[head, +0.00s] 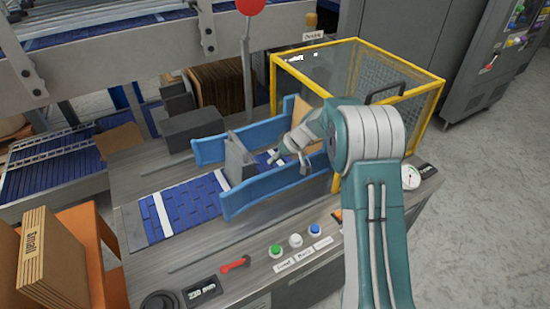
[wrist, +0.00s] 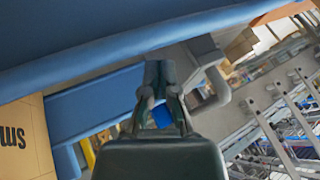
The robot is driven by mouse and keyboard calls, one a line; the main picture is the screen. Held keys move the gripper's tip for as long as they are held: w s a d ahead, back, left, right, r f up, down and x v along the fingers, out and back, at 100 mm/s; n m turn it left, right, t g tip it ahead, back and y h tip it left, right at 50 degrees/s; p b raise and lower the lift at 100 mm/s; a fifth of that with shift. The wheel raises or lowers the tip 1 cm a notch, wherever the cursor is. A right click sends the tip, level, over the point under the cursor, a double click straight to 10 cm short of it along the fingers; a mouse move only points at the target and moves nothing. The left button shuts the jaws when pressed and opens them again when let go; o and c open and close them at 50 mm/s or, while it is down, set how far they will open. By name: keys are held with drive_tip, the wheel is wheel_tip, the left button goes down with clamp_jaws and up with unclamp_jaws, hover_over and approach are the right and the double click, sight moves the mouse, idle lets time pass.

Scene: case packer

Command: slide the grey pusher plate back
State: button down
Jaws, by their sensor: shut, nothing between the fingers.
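The grey pusher plate (head: 240,160) stands upright between the two blue side rails, on the blue conveyor belt (head: 185,208). My gripper (head: 278,160) is between the rails, just to the right of the plate in the head view. A small gap seems to lie between them, but I cannot tell for sure whether they touch. In the wrist view my gripper (wrist: 160,78) has its fingers together with nothing held.
The near blue rail (head: 270,193) and far rail (head: 208,150) flank my gripper. A yellow-framed guard (head: 434,88) stands at the right. A cardboard box (wrist: 25,140) shows in the wrist view. Buttons and a red handle (head: 236,264) line the front panel.

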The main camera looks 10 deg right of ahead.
drive_tip(key=x, duration=0.6)
drive_tip(key=shift+f, duration=0.2)
drive_tip(key=shift+a, duration=0.1)
drive_tip(key=s+a, duration=0.4)
drive_tip(key=a, duration=0.7)
drive_tip(key=s+a, duration=0.5)
drive_tip(key=a, duration=0.6)
drive_tip(key=s+a, duration=0.5)
drive_tip(key=a, duration=0.7)
drive_tip(key=shift+d, duration=0.1)
